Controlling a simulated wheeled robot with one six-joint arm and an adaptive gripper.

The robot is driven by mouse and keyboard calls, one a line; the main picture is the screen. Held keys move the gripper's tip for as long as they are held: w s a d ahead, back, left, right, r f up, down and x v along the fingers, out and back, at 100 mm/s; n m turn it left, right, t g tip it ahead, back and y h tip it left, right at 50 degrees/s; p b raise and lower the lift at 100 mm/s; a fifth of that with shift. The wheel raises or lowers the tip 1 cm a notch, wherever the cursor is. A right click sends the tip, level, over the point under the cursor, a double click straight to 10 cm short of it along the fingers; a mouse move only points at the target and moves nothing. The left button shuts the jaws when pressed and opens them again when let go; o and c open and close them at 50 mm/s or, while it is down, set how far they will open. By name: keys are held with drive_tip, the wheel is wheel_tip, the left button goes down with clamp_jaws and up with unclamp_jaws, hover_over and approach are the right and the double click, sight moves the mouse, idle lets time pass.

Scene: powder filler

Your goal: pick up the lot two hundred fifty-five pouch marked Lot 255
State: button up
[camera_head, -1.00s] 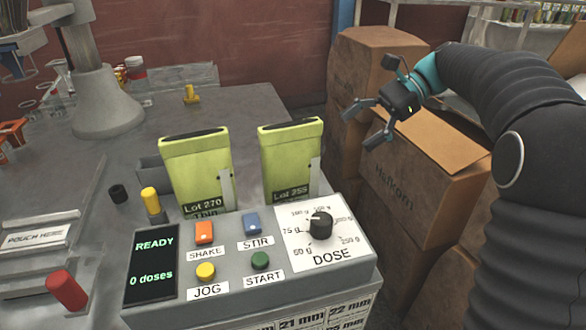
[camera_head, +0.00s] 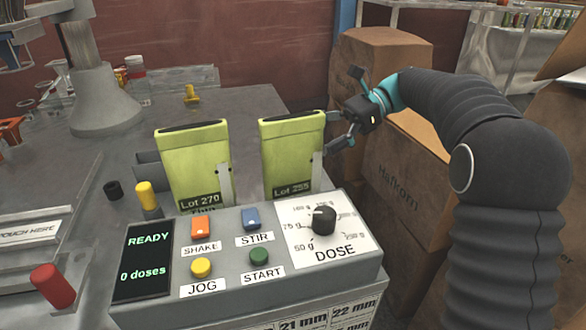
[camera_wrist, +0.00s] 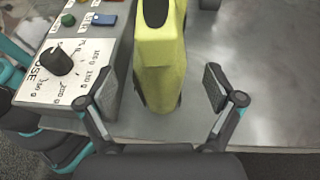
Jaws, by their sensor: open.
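The Lot 255 pouch (camera_head: 290,152) is yellow-green with a dark top opening. It stands upright behind the control panel, to the right of the similar Lot 270 pouch (camera_head: 193,165). My gripper (camera_head: 333,131) is at the right edge of the Lot 255 pouch in the head view, with its fingers apart. In the wrist view, the Lot 255 pouch (camera_wrist: 158,65) stands ahead between the two spread fingertips of my gripper (camera_wrist: 165,90). Nothing is held. Its label is hidden in the wrist view.
The control panel (camera_head: 232,222) with its buttons and dose knob (camera_head: 323,219) lies in front of the pouches and close beside the left finger in the wrist view. Cardboard boxes (camera_head: 420,190) stand at the right. The bench (camera_wrist: 245,60) is clear on the pouch's other side.

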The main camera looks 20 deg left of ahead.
sight(297, 149)
drive_tip(key=shift+b+x, duration=0.75)
drive_tip(key=shift+x, duration=2.3)
drive_tip(key=c, duration=1.1)
